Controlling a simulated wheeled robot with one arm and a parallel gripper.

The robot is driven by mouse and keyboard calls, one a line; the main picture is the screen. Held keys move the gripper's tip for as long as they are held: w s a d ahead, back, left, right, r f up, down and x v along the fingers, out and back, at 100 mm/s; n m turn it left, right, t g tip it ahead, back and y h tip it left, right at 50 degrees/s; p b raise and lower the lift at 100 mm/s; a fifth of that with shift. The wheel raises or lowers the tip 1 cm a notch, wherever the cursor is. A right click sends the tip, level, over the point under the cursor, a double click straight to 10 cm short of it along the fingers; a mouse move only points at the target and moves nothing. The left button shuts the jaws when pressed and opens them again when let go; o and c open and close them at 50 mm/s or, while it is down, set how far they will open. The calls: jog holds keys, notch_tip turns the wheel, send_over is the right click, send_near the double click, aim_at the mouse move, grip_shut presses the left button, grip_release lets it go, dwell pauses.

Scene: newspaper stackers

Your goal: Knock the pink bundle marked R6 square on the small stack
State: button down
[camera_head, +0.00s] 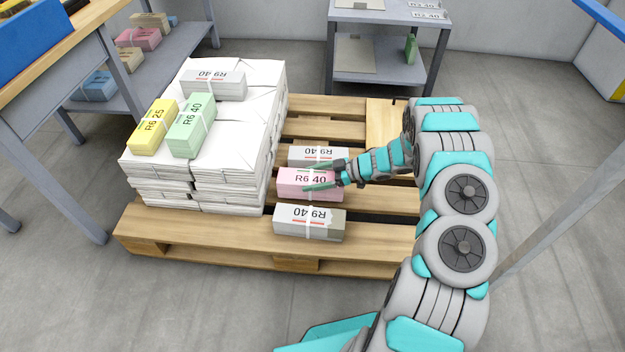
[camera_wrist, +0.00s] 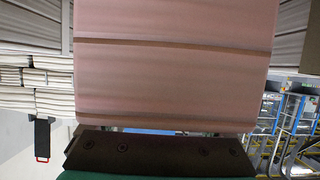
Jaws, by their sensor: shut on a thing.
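The pink bundle marked R6 40 (camera_head: 296,192) is on the right half of the pallet, between two grey-white bundles marked R9 40, one behind (camera_head: 300,152) and one in front (camera_head: 292,222). My gripper (camera_head: 318,178) reaches in from the right and is shut on the pink bundle. In the wrist view a pink surface (camera_wrist: 175,75) fills the middle, close above the dark gripper edge. Whether the pink bundle rests on another bundle or is held clear is hard to tell.
A tall stack of white paper (camera_head: 240,150) fills the pallet's left side, topped by a yellow (camera_head: 152,130), a green (camera_head: 190,128) and a grey bundle (camera_head: 212,88). The wooden pallet (camera_head: 200,232) has gaps between slats. A grey shelf (camera_head: 385,75) stands behind.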

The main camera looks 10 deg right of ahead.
jog(key=shift+r+p, duration=0.65)
jog(key=shift+r, duration=1.6)
